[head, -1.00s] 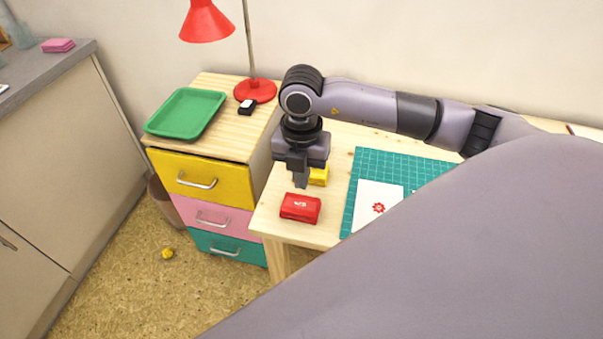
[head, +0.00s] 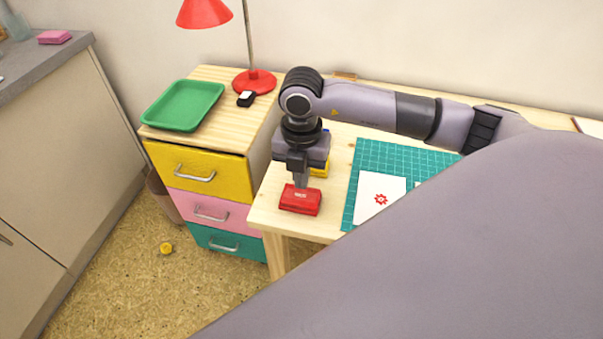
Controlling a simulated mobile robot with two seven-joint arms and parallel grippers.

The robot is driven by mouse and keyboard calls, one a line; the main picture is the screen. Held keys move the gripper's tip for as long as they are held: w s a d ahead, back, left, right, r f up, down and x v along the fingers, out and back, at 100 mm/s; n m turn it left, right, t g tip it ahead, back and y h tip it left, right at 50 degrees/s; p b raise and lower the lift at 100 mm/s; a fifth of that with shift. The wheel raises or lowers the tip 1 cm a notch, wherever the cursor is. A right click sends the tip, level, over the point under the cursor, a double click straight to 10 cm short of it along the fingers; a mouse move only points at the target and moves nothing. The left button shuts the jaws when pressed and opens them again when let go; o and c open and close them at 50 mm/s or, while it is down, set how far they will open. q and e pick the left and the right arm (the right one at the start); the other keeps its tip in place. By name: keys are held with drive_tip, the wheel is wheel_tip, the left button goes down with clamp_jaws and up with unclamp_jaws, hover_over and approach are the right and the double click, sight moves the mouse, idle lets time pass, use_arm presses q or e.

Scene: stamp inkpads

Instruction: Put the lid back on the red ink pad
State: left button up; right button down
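The red ink pad (head: 300,205) lies near the front left end of the wooden table. It shows as a closed-looking red block with a small pale label on top; I cannot tell lid from base. My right gripper (head: 301,183) points straight down over it, with its fingertips at the pad's top, toward its back edge. The fingers line up in this view, so I cannot tell whether they are open or grip the lid. A yellow ink pad (head: 320,168) stands behind, partly hidden by my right gripper. My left gripper is not in view.
A green cutting mat (head: 412,157) with a white card (head: 377,195) bearing a red stamp print lies to the right. A drawer unit (head: 199,176) at left carries a green tray (head: 182,105), a red lamp (head: 254,82) and a small black-and-white object (head: 246,98).

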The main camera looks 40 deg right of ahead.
drive_tip(key=shift+f+b, duration=0.75)
drive_tip(key=shift+f, duration=0.35)
drive_tip(key=shift+r, duration=0.2)
wheel_tip(320, 180, up, 7)
drive_tip(key=p, duration=0.5)
drive_tip(key=shift+f, duration=0.15)
idle(0.6)
